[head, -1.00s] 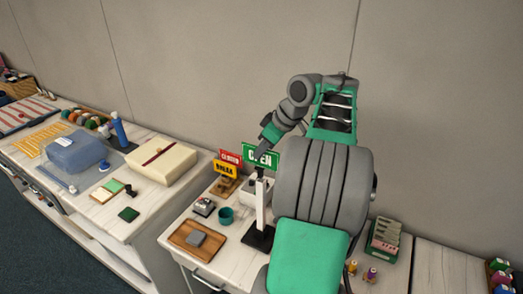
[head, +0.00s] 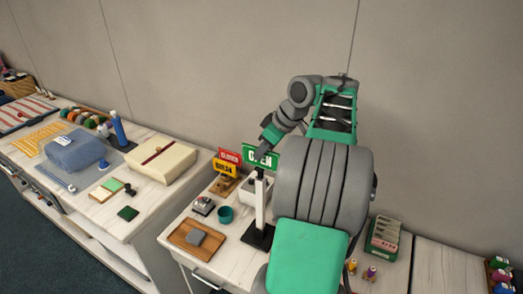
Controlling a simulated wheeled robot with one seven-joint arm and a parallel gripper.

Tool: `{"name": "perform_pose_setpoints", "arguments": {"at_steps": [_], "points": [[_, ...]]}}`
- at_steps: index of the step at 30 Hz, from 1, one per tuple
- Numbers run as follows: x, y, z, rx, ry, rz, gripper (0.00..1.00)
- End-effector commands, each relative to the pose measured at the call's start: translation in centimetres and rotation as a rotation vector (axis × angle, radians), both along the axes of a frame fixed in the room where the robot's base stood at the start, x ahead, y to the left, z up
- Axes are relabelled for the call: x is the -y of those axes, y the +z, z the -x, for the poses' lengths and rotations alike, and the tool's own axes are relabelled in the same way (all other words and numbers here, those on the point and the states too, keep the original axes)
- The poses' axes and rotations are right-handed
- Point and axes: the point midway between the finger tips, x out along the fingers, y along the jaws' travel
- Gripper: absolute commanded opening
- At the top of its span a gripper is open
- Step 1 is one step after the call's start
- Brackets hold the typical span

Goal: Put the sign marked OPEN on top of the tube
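The green sign marked OPEN (head: 269,159) is upright above the white tube (head: 261,205), which stands on a black base (head: 258,237). My gripper (head: 262,151) is at the sign, covers part of its left side and appears shut on it. A dark part shows between the sign and the tube's top. I cannot tell whether the sign touches the tube. A red CLOSED sign (head: 229,156) and a yellow sign (head: 226,168) stand in a wooden holder just left.
A wooden tray (head: 182,239) with a grey block, a teal cup (head: 225,215) and a small metal device (head: 203,206) sit left of the tube. A white box (head: 245,191) is behind it. My arm hides the counter to the right.

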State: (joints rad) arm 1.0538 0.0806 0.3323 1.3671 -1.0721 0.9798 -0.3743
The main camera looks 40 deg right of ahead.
Motion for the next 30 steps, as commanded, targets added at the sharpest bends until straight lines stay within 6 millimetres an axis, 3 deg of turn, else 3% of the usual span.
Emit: {"name": "perform_pose_setpoints", "arguments": {"at_steps": [30], "points": [[0.0, -1.0, 0.0, 0.0, 0.0, 0.001, 0.0]]}}
